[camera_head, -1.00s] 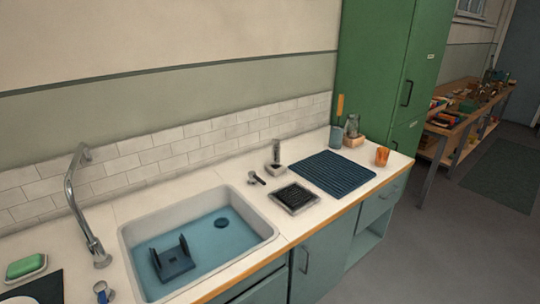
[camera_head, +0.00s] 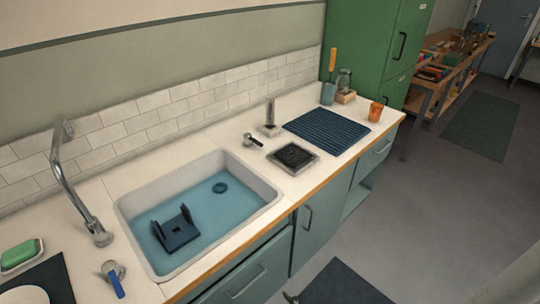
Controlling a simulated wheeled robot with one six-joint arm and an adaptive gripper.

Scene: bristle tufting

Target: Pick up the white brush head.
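I cannot pick out a white brush head for certain. A pale round thing (camera_head: 24,295) lies on a dark mat (camera_head: 52,279) at the bottom left, partly cut off by the frame edge; I cannot tell what it is. My gripper is not in view.
The counter has a sink (camera_head: 268,196) with a dark blue holder (camera_head: 177,234), a tap (camera_head: 66,185), green soap (camera_head: 19,253), a black-topped tray (camera_head: 293,158), a ribbed blue mat (camera_head: 326,132) and an orange cup (camera_head: 375,111). A dark floor mat (camera_head: 345,284) lies before the cabinets.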

